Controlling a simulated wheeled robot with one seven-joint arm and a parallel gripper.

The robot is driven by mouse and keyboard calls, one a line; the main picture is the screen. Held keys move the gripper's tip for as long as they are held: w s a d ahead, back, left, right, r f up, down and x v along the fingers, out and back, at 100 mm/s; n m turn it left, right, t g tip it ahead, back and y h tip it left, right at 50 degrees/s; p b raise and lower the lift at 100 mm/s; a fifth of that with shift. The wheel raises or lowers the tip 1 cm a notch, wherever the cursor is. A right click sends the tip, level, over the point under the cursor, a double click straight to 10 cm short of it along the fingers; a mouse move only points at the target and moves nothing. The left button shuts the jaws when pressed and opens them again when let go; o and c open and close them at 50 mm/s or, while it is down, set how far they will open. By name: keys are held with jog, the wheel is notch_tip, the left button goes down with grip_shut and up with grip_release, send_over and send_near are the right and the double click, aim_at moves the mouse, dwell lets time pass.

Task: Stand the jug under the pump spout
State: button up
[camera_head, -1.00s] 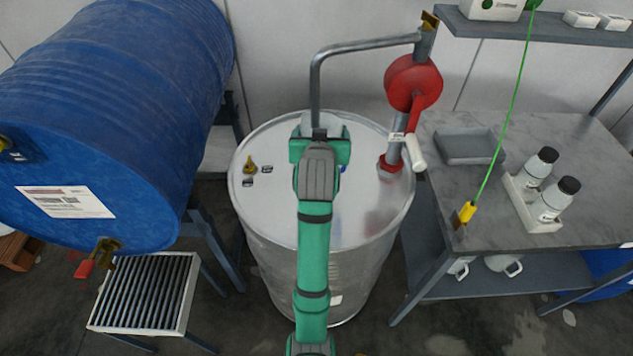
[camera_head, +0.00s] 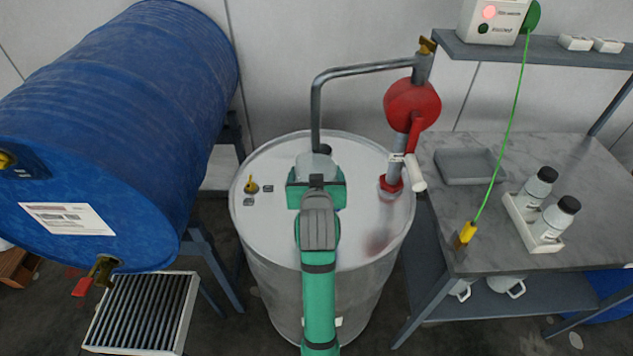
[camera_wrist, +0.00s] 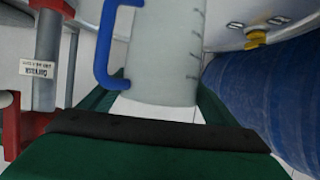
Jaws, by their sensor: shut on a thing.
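The jug (camera_head: 314,163) is a pale grey graduated vessel with a blue handle, held over the steel drum. It fills the middle of the wrist view (camera_wrist: 165,55), with the handle (camera_wrist: 103,50) on the left. My green gripper (camera_head: 316,187) is shut on it, one finger on each side. The pump has a red body (camera_head: 412,104) and a grey pipe whose spout (camera_head: 316,125) bends down behind the jug's top. The spout's tip seems close to the jug's mouth. I cannot tell whether the jug's base touches the drum.
The steel drum's lid (camera_head: 270,225) carries a small brass fitting (camera_head: 251,186) left of the jug. A blue barrel (camera_head: 130,110) lies on a stand at left. At right, a grey bench (camera_head: 580,165) holds a tray (camera_head: 466,167) and white bottles (camera_head: 540,187).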

notch_tip(320, 180, down, 2)
jog(key=shift+w+f, duration=0.1)
jog(key=shift+f, duration=0.1)
jog(key=shift+a+f, duration=0.1)
jog(key=shift+f, duration=0.1)
jog(key=shift+a, duration=0.15)
jog(key=shift+d+f, duration=0.1)
jog(key=shift+d, duration=0.3)
jog(key=o, duration=1.3)
jog(key=shift+o, duration=0.2)
jog(key=shift+s+a+r, duration=0.15)
jog(key=shift+s+r, duration=0.05)
jog(key=v, duration=1.1)
jog(key=shift+s, duration=0.4)
jog(key=shift+s+a, duration=0.1)
